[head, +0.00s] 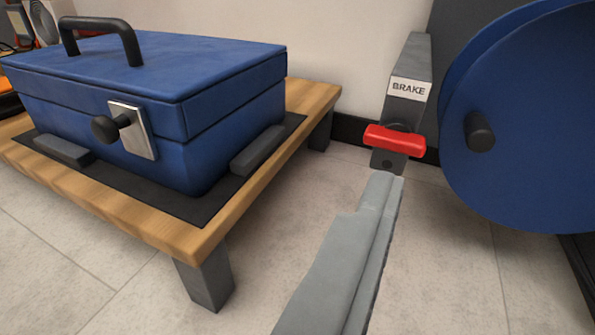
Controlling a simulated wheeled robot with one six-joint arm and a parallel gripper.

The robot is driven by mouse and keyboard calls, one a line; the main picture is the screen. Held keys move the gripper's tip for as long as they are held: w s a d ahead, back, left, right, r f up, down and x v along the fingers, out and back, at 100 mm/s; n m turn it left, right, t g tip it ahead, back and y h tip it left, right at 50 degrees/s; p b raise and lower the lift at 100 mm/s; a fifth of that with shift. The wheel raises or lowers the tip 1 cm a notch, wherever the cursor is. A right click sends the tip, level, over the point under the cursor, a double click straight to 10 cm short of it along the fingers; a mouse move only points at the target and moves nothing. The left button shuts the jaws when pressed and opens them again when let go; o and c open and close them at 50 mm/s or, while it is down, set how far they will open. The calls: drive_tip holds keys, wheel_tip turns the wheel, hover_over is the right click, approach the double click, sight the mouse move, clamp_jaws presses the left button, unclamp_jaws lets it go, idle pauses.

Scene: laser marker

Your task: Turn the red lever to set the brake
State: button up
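The red lever (396,140) is on a grey upright post (412,60) with a white label reading BRAKE (409,89). The lever lies nearly level across the post, its right end slightly lower. My gripper (384,184) reaches up from the bottom edge as a long grey shape. Its tip shows just below the lever and in front of the post's foot. A gap shows between tip and lever in the picture; I cannot judge the depth. I cannot make out two separate fingertips, so its opening is unclear. Nothing is seen held.
A large blue wheel (540,130) with a dark knob (479,132) stands close to the right of the post. A blue case (150,100) with a black handle (103,38) sits on a low wooden table (222,228) at left. Floor (290,215) between is clear.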

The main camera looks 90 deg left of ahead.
sight(394, 144)
drive_tip(key=s+a+f, duration=0.1)
drive_tip(key=s+f, duration=0.3)
drive_tip(key=f, duration=0.1)
drive_tip(key=shift+g+y, duration=0.3)
drive_tip(key=x, duration=1.7)
drive_tip(key=shift+f, duration=0.1)
